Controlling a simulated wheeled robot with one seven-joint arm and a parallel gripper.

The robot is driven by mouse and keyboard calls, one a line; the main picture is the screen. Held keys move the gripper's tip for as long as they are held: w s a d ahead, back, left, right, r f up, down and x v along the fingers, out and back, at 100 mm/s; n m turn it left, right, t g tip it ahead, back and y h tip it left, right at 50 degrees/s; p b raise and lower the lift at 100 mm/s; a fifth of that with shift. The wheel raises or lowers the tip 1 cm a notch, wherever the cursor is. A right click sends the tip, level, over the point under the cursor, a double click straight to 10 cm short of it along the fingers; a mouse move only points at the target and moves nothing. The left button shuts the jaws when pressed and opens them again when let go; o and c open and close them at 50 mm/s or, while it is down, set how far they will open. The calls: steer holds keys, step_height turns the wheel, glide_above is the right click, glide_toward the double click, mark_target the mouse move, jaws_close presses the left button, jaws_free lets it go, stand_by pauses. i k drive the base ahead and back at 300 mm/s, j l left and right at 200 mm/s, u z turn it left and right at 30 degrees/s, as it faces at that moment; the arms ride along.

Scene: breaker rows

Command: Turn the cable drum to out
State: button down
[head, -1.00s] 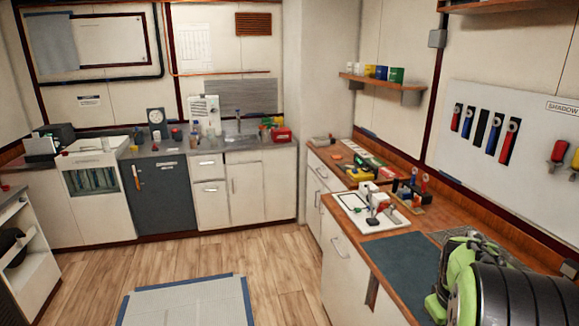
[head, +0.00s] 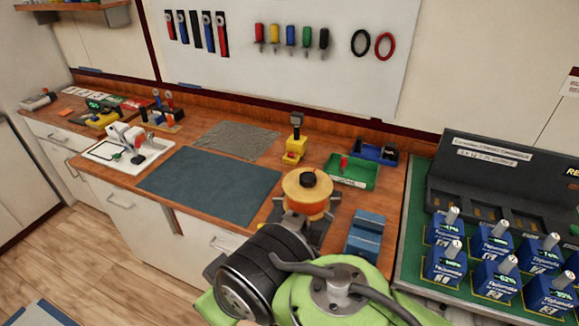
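An orange-yellow drum-like thing (head: 308,194) with a black knob on top stands on the wooden bench, in the middle of the head view. It looks like the cable drum, but I see no readable marking for out on it. Dark grey metal parts show under and around it, and my arm hides its lower front. My green and black arm links fill the bottom middle of the head view, just in front of it. My gripper cannot be made out, so I cannot see any contact with the drum.
A blue block (head: 367,236) stands close to the right of the drum. A green tray (head: 352,178) and a yellow stand (head: 295,150) are behind it. A dark mat (head: 211,184) lies clear to the left. Several blue battery-like units stand on a green surface at the right.

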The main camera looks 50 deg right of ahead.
mark_target(308, 191)
steer(key=z, duration=1.75)
steer(key=i+u, duration=0.15)
steer(key=u, duration=0.2)
steer(key=i+u, duration=0.15)
steer(key=u, duration=0.2)
steer(key=i+u, duration=0.1)
steer(key=u, duration=0.2)
